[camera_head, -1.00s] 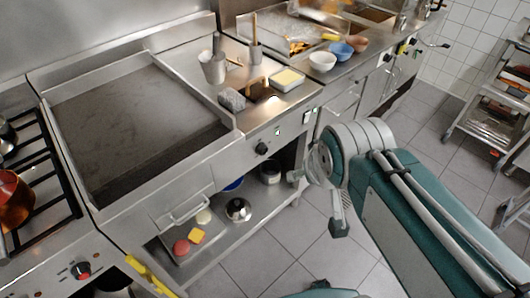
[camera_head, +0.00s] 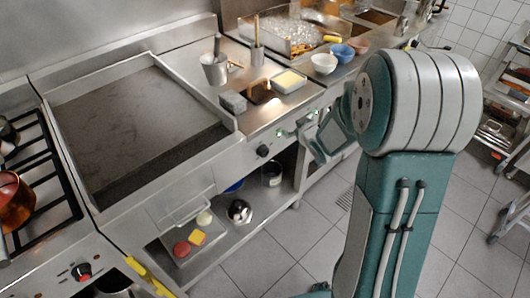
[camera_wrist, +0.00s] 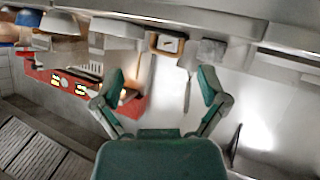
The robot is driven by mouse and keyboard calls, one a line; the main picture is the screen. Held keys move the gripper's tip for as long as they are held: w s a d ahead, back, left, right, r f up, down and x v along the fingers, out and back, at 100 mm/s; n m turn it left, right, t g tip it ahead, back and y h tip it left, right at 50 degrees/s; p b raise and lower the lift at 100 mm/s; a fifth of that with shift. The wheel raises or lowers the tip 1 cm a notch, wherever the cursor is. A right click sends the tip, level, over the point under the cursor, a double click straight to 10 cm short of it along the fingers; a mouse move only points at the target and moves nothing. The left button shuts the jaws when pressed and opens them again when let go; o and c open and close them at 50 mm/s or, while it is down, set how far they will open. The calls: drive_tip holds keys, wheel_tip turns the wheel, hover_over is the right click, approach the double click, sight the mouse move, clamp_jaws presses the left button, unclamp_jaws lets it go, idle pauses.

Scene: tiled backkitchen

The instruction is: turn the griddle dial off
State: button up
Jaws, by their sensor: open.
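The griddle (camera_head: 135,120) is a wide flat plate with raised steel edges, at the left in the head view. A black dial (camera_head: 263,150) sits on the steel front panel to the right of the griddle; I take it as the griddle dial. Its pointer setting is too small to tell. I cannot make out the dial in the wrist view. My gripper (camera_wrist: 160,92) is open and empty in the wrist view, its two fingers spread wide. In the head view my arm stands right of the dial, and its fingers cannot be made out.
Green lights (camera_head: 280,131) show on the panel right of the dial. A red-knobbed stove (camera_head: 82,271) is at the far left. A lower shelf (camera_head: 215,250) holds a pot and a food tray. Bowls (camera_head: 324,64) stand on the counter. The floor in front is clear.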

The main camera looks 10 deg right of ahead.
wheel_tip(320, 180, down, 10)
drive_tip(key=w+n+t+y, duration=0.1)
drive_tip(key=y, duration=0.3)
drive_tip(key=t+y, duration=0.2)
drive_tip(key=y, duration=0.2)
approach(266, 155)
drive_tip(key=x, duration=1)
drive_tip(key=shift+a+r, duration=0.1)
drive_tip(key=c, duration=1.1)
